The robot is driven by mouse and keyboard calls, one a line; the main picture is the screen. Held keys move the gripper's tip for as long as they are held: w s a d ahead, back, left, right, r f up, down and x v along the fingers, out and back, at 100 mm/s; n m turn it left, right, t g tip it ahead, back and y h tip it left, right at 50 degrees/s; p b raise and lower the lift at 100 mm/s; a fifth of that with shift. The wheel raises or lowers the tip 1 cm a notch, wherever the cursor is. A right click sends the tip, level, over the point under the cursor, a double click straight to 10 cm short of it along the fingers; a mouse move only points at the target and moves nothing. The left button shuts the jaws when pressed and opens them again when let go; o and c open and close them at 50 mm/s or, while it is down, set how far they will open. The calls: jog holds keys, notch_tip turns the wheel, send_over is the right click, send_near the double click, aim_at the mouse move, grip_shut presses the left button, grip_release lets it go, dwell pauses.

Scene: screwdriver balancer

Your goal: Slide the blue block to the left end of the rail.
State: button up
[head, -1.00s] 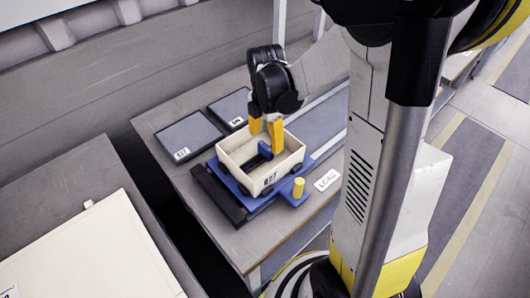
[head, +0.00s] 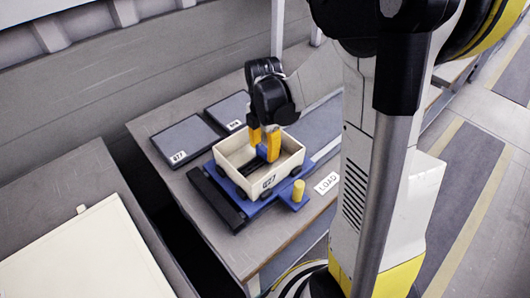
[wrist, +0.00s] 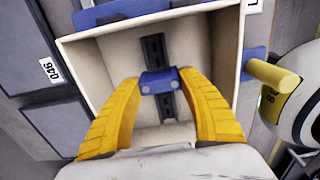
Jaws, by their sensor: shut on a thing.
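A blue block (wrist: 160,82) sits on a short dark rail (wrist: 154,50) inside a cream open box. In the wrist view the rail runs up and down the picture, and the block is around its middle, with rail showing above and below. My gripper (wrist: 161,80) has its two yellow fingers on either side of the block, shut on it. In the head view my gripper (head: 262,152) reaches down into the box, and its fingers hide most of the block and the rail.
The cream box (head: 234,172) has dark wheels and stands on a blue base (head: 258,207) with a yellow peg (head: 298,190). Its walls surround the gripper closely. A black bar (head: 215,198) lies along the left. Two dark panels (head: 183,138) lie behind.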

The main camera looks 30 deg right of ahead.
aim_at(245, 169)
jog(key=shift+s+a, duration=0.2)
jog(key=shift+a, duration=0.95)
jog(key=shift+s+a, duration=0.2)
jog(key=shift+a, duration=0.9)
jog(key=shift+s+a, duration=0.15)
jog(key=shift+a, duration=0.55)
jog(key=shift+s+a, duration=0.15)
jog(key=shift+a, duration=0.55)
dwell(3.2)
jog(key=o, duration=1.2)
jog(key=shift+d, duration=0.1)
jog(key=shift+r, duration=0.15)
